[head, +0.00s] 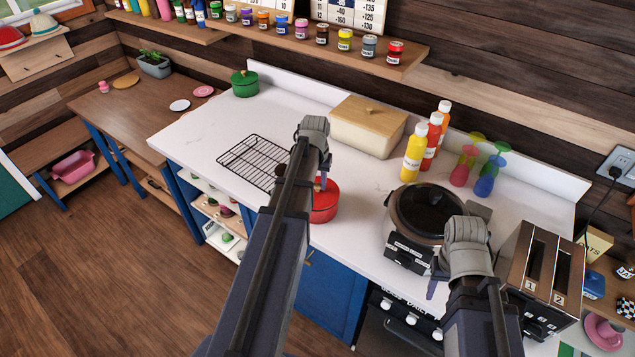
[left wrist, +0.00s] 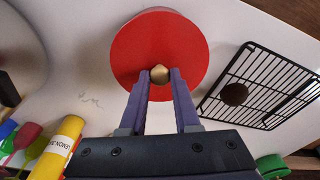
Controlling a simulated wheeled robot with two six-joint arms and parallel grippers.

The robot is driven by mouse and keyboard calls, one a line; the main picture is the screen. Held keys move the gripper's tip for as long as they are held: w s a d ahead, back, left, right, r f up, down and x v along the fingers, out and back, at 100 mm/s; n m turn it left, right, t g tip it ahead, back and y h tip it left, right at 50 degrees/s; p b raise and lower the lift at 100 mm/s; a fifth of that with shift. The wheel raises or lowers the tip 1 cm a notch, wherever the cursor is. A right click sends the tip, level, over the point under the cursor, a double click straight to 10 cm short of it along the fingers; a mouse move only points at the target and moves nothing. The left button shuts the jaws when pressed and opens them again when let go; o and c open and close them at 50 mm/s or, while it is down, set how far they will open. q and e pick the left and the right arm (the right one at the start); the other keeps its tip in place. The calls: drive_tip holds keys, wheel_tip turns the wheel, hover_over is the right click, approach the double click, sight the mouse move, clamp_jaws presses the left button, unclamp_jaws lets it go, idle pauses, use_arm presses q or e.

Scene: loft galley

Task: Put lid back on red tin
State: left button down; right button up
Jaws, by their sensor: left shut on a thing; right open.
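The red tin (head: 325,213) stands on the white counter right of the wire rack, partly hidden by my left arm. The round red lid (left wrist: 160,40) with a gold knob (left wrist: 159,74) fills the middle of the left wrist view and hides what is under it. My left gripper (left wrist: 159,82) is shut on the knob, one finger on each side. In the head view it is over the tin (head: 322,180), with the lid at the tin's top; I cannot tell whether it is fully seated. My right gripper (head: 432,289) is open and empty in front of the slow cooker.
The wire rack (head: 255,163) holds a small brown round thing (left wrist: 234,94). A bread box (head: 368,125), sauce bottles (head: 414,155) and a slow cooker (head: 405,252) stand behind and right of the tin. A toaster (head: 540,270) is at far right.

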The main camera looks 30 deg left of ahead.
use_arm(q)
drive_tip(key=shift+c, duration=0.3)
unclamp_jaws()
idle(0.5)
drive_tip(key=shift+r+p, duration=3.35)
drive_tip(key=shift+r, duration=0.2)
clamp_jaws()
